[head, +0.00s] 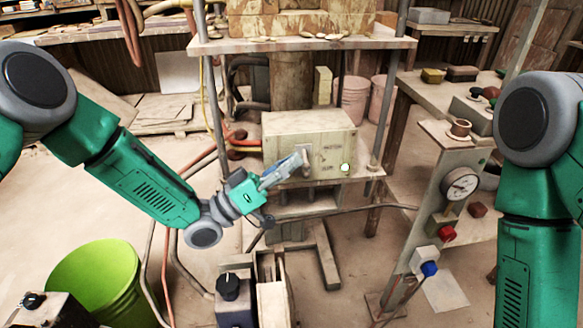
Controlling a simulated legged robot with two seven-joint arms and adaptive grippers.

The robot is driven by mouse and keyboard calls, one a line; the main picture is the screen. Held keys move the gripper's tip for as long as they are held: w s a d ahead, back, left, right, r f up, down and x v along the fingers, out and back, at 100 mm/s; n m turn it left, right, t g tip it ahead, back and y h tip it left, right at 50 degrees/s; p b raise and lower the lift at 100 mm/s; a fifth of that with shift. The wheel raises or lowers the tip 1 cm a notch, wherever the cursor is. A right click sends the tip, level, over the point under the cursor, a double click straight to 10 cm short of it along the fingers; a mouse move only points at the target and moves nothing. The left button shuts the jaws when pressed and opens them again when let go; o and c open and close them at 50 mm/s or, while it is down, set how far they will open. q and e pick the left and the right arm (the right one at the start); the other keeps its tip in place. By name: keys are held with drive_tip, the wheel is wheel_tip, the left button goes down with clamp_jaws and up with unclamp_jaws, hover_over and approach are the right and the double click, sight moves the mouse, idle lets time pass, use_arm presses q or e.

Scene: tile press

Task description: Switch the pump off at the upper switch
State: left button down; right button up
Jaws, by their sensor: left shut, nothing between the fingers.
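A beige control box (310,132) stands on the shelf of the press frame in the middle of the head view. Its front carries a pale plate (304,150), partly hidden by my left gripper, and a small bright lamp (345,168) that looks lit to the right. My left gripper (297,160) is shut and empty, with its fingertips in front of the box's left front, by the plate. I cannot tell whether they touch it, nor the switch's position. My right arm hangs at the right; its gripper is out of view.
A post with a gauge (461,185), a red knob (446,234) and a blue knob (429,269) stands at the right. A green bucket (95,285) is at the lower left. A black-knobbed box (233,300) stands at the front. Hoses and cables cross the floor.

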use_arm(q)
drive_tip(key=v, duration=1.2)
